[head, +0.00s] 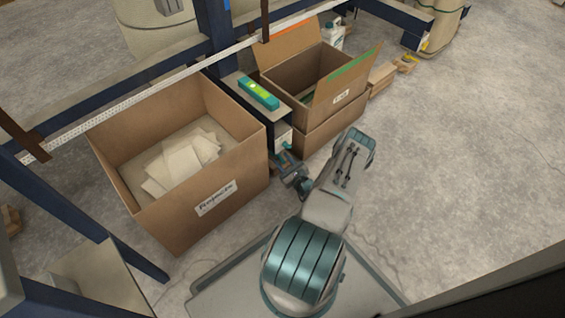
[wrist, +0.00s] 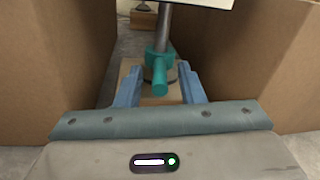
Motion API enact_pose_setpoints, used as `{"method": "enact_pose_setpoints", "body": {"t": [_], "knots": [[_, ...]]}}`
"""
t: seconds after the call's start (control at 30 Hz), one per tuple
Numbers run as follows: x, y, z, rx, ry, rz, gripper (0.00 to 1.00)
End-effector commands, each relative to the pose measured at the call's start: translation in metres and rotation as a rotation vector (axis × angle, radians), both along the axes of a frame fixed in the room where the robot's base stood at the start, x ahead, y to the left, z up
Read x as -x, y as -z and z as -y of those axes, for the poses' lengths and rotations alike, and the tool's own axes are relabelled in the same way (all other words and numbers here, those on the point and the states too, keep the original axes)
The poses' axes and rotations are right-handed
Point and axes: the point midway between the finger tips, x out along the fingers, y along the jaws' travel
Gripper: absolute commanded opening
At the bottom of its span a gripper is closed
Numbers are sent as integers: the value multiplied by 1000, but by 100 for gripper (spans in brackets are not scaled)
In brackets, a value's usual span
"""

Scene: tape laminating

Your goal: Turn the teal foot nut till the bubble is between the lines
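The teal foot nut (wrist: 158,72) sits around a grey metal post, with a stub pointing toward my wrist camera. My gripper (wrist: 160,88) is open, with one blue finger on each side of the nut. A gap shows between each finger and the nut's stub. In the head view my gripper (head: 286,156) reaches low between two cardboard boxes, and the nut is mostly hidden there. A teal spirit level (head: 258,93) with a yellow-green vial lies on the grey top of the narrow stand (head: 236,84). The bubble and lines are too small to read.
A large open box (head: 235,184) with pale sheets and a label stands close on the left. Another open box (head: 328,107) stands on the right, on a further box. The gap between them is narrow. A perforated rail (head: 160,68) crosses behind. Floor at right is clear.

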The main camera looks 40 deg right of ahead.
Motion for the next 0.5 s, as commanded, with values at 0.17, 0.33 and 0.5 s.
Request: {"method": "enact_pose_setpoints", "body": {"t": [0.17,0.33,0.5], "knots": [[0,0,0,0,0,0,0],[0,-1,-1,-1,10,1,0],[0,-1,-5,-3,66,0,0]]}}
